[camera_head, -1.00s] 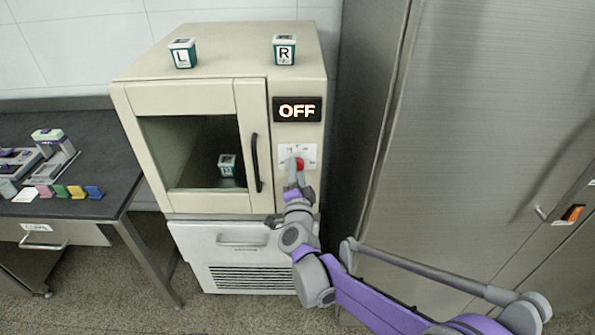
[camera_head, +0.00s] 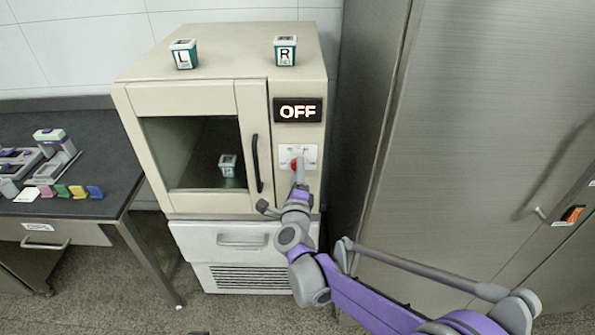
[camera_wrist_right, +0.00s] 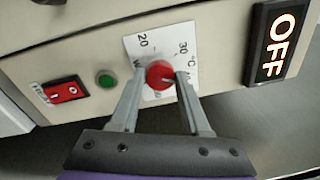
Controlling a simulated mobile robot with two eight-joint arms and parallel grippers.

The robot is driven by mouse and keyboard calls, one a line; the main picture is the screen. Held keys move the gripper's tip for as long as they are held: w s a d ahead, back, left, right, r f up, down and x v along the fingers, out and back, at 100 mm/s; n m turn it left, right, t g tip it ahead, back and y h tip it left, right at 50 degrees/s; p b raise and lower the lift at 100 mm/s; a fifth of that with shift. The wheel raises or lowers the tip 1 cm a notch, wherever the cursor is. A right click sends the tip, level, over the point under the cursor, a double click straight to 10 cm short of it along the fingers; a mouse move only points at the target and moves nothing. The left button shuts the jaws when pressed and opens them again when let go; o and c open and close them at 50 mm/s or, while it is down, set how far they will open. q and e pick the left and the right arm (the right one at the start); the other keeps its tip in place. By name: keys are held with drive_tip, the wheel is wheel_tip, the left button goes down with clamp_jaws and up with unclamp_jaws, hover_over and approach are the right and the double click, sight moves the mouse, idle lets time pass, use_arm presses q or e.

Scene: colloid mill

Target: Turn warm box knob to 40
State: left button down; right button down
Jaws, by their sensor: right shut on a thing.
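The warm box (camera_head: 190,98) is a cream cabinet with a windowed door on its left and a control strip on its right. Its red round knob (camera_wrist_right: 160,75) sits on a white dial plate (camera_wrist_right: 185,52) with marks including 20 and 30 °C. My right gripper (camera_wrist_right: 161,78) has its two fingers on either side of the knob, shut on it. In the head view my right gripper (camera_head: 298,168) covers part of the knob and plate. The display (camera_head: 298,110) reads OFF. My left gripper is not in view.
A red rocker switch (camera_wrist_right: 65,92) and a green button (camera_wrist_right: 106,81) are beside the dial. Boxes L (camera_head: 184,54) and R (camera_head: 285,51) stand on top; another box (camera_head: 228,165) is inside. A steel cabinet (camera_head: 470,120) stands close at right.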

drive_tip(key=shift+m, duration=0.4)
drive_tip(key=shift+c, duration=1.8)
unclamp_jaws()
drive_tip(key=s, duration=1)
drive_tip(key=shift+s+a+f, duration=0.15)
drive_tip(key=shift+s+f, duration=0.15)
drive_tip(key=shift+s, duration=0.1)
